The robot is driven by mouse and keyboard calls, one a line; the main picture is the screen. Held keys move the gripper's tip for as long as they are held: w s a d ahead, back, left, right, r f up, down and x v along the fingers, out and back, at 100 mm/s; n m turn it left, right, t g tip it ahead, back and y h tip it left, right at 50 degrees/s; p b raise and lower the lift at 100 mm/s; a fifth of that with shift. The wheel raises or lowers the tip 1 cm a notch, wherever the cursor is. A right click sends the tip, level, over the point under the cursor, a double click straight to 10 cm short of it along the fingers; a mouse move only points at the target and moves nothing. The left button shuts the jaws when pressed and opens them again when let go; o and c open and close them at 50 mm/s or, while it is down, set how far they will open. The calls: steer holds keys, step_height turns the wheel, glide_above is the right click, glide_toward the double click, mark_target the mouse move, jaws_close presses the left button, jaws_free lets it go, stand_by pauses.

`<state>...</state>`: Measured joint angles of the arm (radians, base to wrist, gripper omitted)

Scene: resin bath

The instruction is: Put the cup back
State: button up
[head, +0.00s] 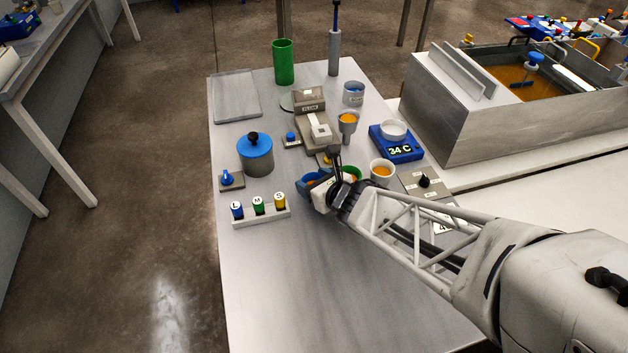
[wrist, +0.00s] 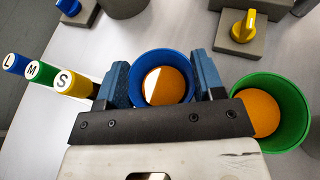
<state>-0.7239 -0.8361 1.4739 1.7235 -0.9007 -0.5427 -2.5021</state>
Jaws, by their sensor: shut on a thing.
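A blue cup (wrist: 160,57) with orange liquid in it sits between the two fingers of my gripper (wrist: 163,82) in the wrist view. The fingers are shut on it, one on each side. In the head view the blue cup (head: 309,182) is partly hidden behind my gripper (head: 323,190), over the middle of the bench. I cannot tell whether its base touches the bench. A green cup (wrist: 296,100), also holding orange liquid, stands close to the right finger in the wrist view. It shows partly behind my wrist in the head view (head: 354,172).
A white cup (head: 382,175) of orange liquid stands right of the green one. A rack (head: 262,218) with L, M and S vials is at left. A blue-lidded pot (head: 256,160) and a blue scale reading 34 C (head: 397,150) stand farther back. The bench front is clear.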

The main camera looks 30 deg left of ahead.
steer(key=o, duration=0.7)
steer(key=shift+r, duration=0.15)
steer(key=v, duration=1.2)
steer(key=shift+w, duration=0.1)
stand_by(0.4)
